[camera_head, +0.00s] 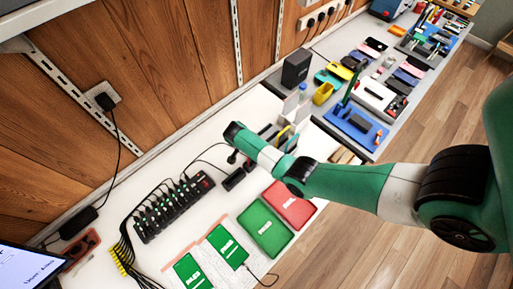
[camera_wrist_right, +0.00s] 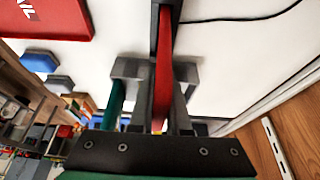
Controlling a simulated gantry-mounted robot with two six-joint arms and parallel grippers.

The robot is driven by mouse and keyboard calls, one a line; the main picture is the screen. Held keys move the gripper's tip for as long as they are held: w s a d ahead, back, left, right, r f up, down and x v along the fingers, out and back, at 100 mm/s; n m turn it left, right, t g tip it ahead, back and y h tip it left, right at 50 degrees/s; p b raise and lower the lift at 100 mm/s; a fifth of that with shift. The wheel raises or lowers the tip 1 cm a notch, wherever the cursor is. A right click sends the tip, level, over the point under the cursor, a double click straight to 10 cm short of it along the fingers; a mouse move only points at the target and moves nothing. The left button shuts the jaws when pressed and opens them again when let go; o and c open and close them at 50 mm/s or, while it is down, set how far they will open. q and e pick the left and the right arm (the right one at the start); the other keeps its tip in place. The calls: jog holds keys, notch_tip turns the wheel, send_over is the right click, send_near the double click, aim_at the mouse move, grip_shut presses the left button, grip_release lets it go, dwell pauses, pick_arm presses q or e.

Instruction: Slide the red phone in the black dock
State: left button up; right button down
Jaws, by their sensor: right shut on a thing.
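The red phone (camera_wrist_right: 163,85) shows edge-on in the right wrist view. My right gripper (camera_wrist_right: 157,72) is shut on it, with one grey finger on each side. The phone's far end meets the dark slot of the black dock (camera_wrist_right: 177,9); I cannot tell how deep it sits. In the head view a small black dock (camera_head: 233,180) with a cable stands on the white table, below my right wrist. There my right arm comes in from the right and hides the phone and most of the gripper. My left gripper is in neither view.
A red tray (camera_head: 290,206) and a green tray (camera_head: 264,228) lie in front of the dock. Green pads (camera_head: 190,272) and a black multi-slot rack (camera_head: 172,207) are to the left. Bins and a dark box (camera_head: 297,67) crowd the table behind. A cable runs beside the dock.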

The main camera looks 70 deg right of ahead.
jog(key=shift+f, duration=0.35)
jog(key=c, duration=0.8)
grip_release()
jog(key=shift+r, duration=0.1)
notch_tip(320, 180, up, 7)
jog(key=p, duration=0.8)
